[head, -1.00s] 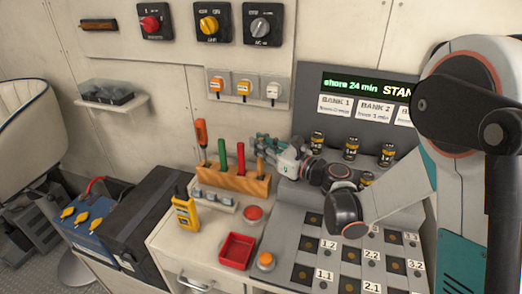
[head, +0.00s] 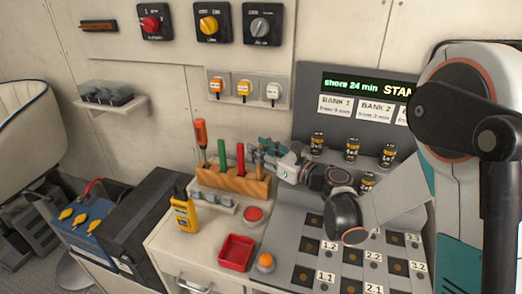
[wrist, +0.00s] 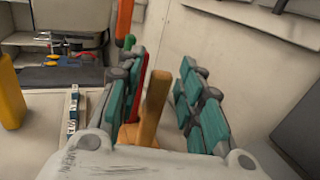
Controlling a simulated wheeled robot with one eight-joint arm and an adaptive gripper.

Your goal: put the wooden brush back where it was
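The wooden brush (wrist: 155,100) shows as an upright tan handle between my gripper's teal fingers in the wrist view. In the head view its handle (head: 259,169) stands at the right end of the wooden rack (head: 228,182); its lower end is hidden. My gripper (head: 263,152) is at the rack's right end. In the wrist view my gripper (wrist: 163,88) is open around the handle, with a clear gap on the right; the left finger is close to it, and I cannot tell whether it touches.
The rack also holds an orange-handled screwdriver (head: 201,138), a green tool (head: 222,153) and a red tool (head: 240,158). A yellow meter (head: 184,214), red tray (head: 237,251) and red button (head: 253,214) are in front. A socket panel (head: 345,250) lies right.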

